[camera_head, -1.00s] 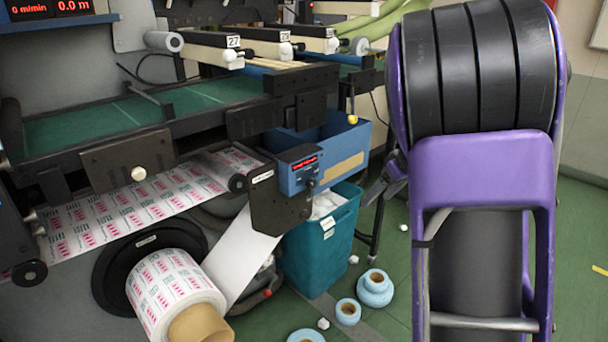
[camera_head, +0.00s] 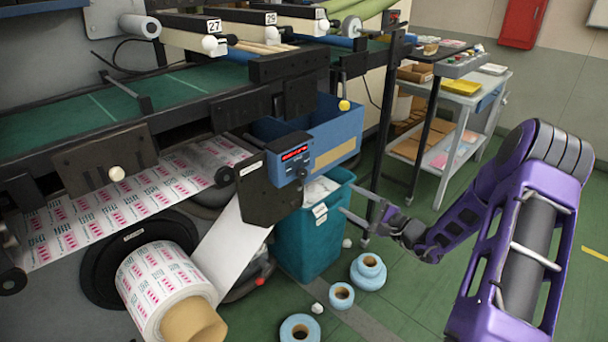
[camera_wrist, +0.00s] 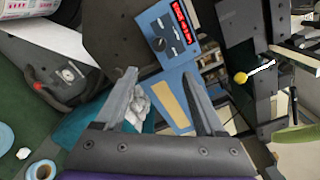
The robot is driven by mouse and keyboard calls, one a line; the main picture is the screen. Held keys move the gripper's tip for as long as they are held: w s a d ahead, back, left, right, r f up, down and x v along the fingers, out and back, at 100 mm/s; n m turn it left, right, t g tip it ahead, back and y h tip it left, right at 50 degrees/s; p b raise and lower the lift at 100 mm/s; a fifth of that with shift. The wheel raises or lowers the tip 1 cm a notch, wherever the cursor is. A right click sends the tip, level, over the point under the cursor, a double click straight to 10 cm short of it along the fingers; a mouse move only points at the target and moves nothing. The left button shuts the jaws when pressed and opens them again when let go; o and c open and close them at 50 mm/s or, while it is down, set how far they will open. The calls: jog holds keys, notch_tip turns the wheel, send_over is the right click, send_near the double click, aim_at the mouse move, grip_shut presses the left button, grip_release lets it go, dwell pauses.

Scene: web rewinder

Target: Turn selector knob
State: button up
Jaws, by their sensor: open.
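The selector knob (camera_head: 302,172) is a small dark knob on a blue control box (camera_head: 291,162) with a red lit display. The box is mounted beside a black plate on the machine. In the wrist view the knob (camera_wrist: 163,24) shows at the top, beyond and above my fingertips, with a light pointer mark. My gripper (camera_head: 357,226) is open and empty, to the right of and below the box, near the teal bin. In the wrist view my gripper (camera_wrist: 158,75) has its two fingers spread apart, with the box ahead between and beyond them.
A teal bin (camera_head: 312,240) stands under the box, with a blue crate (camera_head: 335,150) behind. A printed roll (camera_head: 160,285) is at lower left. Pale blue rolls (camera_head: 368,272) lie on the floor. A cart (camera_head: 460,100) stands behind my arm. Floor at right is clear.

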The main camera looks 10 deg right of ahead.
aim_at(304, 175)
jog(key=x, duration=1.7)
grip_shut()
